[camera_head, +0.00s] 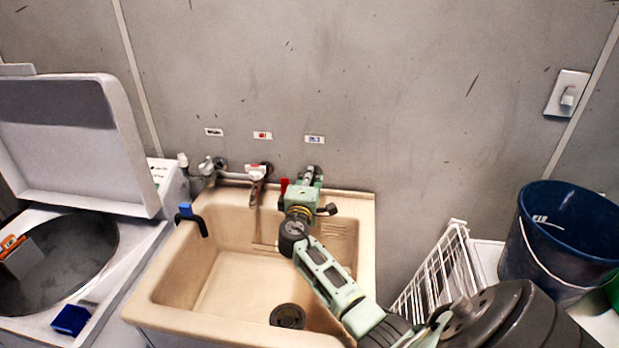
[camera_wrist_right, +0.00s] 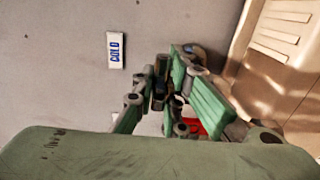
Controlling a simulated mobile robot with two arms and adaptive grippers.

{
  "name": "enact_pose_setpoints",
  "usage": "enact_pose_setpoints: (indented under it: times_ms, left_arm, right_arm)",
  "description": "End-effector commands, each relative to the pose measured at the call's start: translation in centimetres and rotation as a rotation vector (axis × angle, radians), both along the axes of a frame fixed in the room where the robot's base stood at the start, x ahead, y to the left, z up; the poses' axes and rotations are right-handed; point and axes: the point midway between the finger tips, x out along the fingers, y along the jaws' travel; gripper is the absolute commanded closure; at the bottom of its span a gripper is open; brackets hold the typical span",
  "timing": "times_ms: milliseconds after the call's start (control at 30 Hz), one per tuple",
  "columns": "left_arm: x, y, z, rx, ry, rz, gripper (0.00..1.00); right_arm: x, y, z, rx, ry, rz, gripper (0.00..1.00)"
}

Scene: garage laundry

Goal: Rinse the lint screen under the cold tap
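My right gripper (camera_head: 308,178) is at the cold tap, under the rightmost label, with its fingers hiding most of the tap. In the right wrist view the cold label (camera_wrist_right: 115,50) is on the wall beside the green fingers (camera_wrist_right: 162,85). A dark piece shows between them, but whether they grip it is unclear. A red part (camera_head: 284,186) shows at the gripper's left side. The beige sink (camera_head: 235,285) lies below, with a dark drain (camera_head: 287,316). I cannot make out a lint screen for certain. My left gripper is out of view.
A hot tap (camera_head: 257,174) and another valve (camera_head: 210,168) are left of the gripper. A blue and black item (camera_head: 191,218) hangs on the sink's left rim. An open washer (camera_head: 75,130) stands left. A white rack (camera_head: 440,275) and dark blue bucket (camera_head: 560,245) stand right.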

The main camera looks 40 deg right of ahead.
Motion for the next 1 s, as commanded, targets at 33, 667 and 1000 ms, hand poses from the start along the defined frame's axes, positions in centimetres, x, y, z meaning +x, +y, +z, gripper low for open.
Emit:
enact_pose_setpoints:
  times_ms: [33, 667, 1000]
  left_arm:
    - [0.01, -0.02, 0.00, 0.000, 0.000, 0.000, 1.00]
    - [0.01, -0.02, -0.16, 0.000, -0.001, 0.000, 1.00]
    - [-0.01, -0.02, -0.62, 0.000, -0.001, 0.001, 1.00]
  right_arm:
    - [-0.01, 0.02, -0.04, 0.001, 0.001, 0.000, 0.97]
    - [-0.19, -0.23, -0.16, -0.005, 0.004, 0.260, 1.00]
    - [-0.05, -0.04, -0.10, -0.001, 0.002, 0.465, 1.00]
